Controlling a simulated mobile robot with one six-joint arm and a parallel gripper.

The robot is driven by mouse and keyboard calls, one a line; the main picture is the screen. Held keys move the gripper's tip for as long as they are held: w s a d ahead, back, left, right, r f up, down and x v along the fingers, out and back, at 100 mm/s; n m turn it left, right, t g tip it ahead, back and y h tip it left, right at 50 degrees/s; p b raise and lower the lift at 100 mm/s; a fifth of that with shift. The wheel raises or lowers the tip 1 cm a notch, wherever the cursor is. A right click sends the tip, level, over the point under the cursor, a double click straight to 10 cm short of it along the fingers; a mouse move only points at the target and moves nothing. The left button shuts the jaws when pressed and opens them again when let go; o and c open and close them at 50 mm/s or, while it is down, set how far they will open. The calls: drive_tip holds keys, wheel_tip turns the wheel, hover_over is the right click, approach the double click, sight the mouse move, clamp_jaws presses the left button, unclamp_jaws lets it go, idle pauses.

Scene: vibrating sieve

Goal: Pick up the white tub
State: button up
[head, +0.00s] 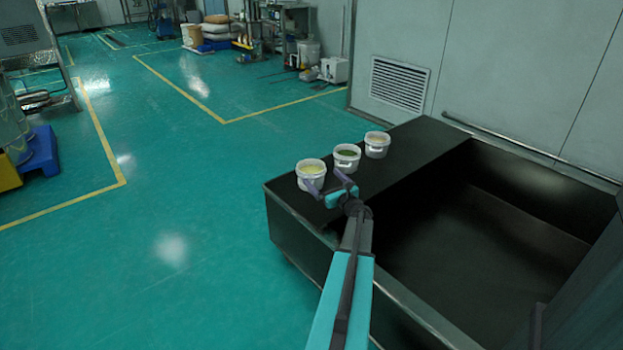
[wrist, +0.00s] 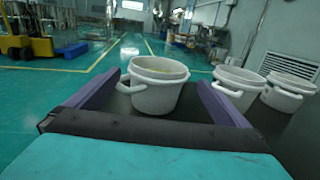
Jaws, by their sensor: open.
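Three white tubs stand in a row on the dark ledge of a black basin. The nearest tub (head: 311,181), with pale yellow contents, also shows in the wrist view (wrist: 156,92), where it stands between my open fingers. The far tub (head: 376,150) is at the right edge of the wrist view (wrist: 285,97). My gripper (head: 332,181) is open and empty, its fingers on either side of the nearest tub. I cannot tell whether they touch it.
The black ledge (head: 410,140) continues into a deep empty basin (head: 480,250) on the right. A grey wall with a vent (head: 398,84) stands behind it. Green floor with yellow lines (head: 150,190) lies open to the left.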

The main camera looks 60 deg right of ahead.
sight(319, 174)
drive_tip(key=shift+x, duration=2.25)
drive_tip(key=shift+b+x, duration=0.7)
drive_tip(key=shift+x, duration=1.95)
drive_tip(key=shift+a+r, duration=0.15)
drive_tip(key=c, duration=1.1)
